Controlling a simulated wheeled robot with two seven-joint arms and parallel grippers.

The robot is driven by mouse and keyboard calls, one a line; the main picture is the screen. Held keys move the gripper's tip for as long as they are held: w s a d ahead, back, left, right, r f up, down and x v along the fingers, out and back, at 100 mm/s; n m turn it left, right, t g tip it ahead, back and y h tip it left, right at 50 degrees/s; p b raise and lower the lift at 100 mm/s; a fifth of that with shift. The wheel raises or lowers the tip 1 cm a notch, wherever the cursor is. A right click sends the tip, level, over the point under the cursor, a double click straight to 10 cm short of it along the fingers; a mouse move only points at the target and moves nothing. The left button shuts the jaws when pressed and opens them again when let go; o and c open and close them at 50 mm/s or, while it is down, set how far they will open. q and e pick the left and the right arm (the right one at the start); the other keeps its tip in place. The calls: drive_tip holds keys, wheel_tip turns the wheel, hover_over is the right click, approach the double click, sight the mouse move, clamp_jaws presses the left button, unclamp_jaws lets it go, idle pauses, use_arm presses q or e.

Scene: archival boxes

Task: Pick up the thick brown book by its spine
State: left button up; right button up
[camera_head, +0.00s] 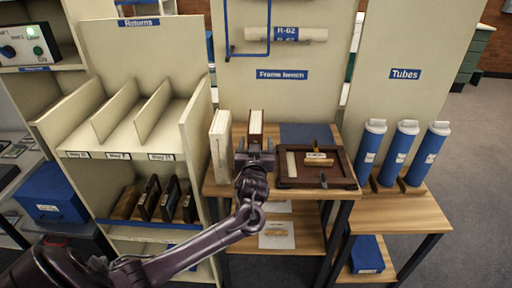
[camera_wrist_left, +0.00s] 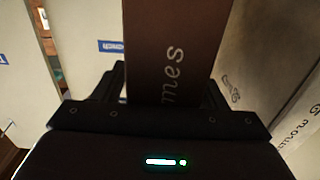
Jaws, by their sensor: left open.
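The thick brown book (camera_head: 255,122) stands upright on the wooden bench, with pale page edges on top. In the left wrist view its brown spine (camera_wrist_left: 176,48) with pale lettering runs down between my fingers. My left gripper (camera_head: 254,158) is at the near side of the book and hides its lower part. In the left wrist view the left gripper (camera_wrist_left: 166,88) is open, one finger on each side of the spine. I cannot tell whether either finger touches it. My right gripper is not in view.
A thick cream book (camera_head: 220,148) stands close on the left. A dark wooden frame (camera_head: 316,182) lies on the bench to the right. Blue tubes (camera_head: 398,152) stand farther right. A shelf with slanted dividers (camera_head: 150,112) is on the left.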

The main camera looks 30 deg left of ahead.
use_arm(q)
clamp_jaws()
drive_tip(key=shift+r, duration=0.1)
idle(0.3)
drive_tip(key=shift+r, duration=0.1)
